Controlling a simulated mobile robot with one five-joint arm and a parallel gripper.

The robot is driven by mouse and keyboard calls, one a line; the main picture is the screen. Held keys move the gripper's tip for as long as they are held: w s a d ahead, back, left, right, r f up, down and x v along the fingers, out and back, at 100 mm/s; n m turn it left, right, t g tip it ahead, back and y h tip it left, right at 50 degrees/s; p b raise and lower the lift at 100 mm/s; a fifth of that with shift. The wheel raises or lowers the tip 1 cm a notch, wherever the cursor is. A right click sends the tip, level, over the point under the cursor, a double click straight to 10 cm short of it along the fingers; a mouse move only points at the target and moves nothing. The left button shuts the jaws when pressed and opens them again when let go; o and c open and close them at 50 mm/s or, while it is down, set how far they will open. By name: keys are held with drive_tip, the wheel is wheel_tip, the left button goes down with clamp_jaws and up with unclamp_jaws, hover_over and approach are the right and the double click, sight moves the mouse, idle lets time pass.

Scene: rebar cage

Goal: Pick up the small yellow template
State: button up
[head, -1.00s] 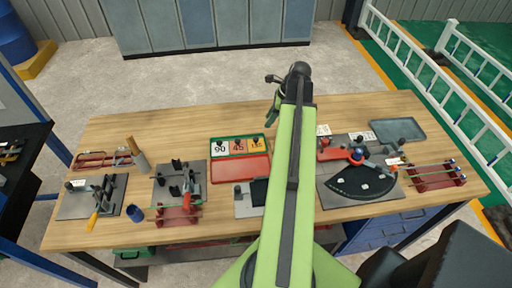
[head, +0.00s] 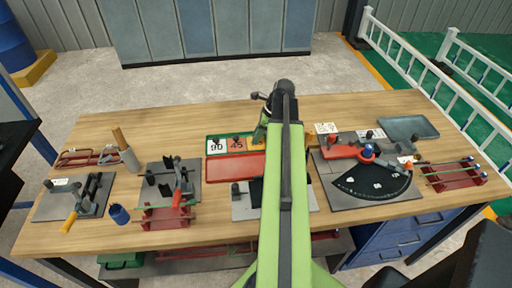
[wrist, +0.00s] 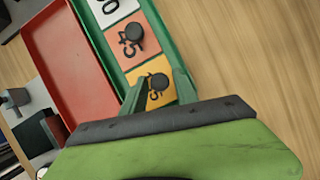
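The small yellow template (wrist: 160,97) lies at the near end of a green tray (wrist: 105,53) in the wrist view. A black round knob stands on it, and its number is partly covered. In the head view the yellow template (head: 253,145) is partly hidden by my arm. My gripper (wrist: 159,76) is open, with one green finger on each side of the knob in the wrist view. I cannot tell how far above the template the fingertips are. In the head view my gripper (head: 262,131) is over the right end of the tray.
An orange template marked 45 (wrist: 135,40) and a white one marked 90 (head: 216,147) share the tray, each with a knob. A red tray (head: 235,167) lies beside them. A black protractor-like plate (head: 375,183) and clamps occupy the right. Bare wood lies behind the tray.

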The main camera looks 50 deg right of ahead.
drive_tip(key=shift+r, duration=0.15)
drive_tip(key=shift+c, duration=0.2)
clamp_jaws()
drive_tip(key=shift+r, duration=0.1)
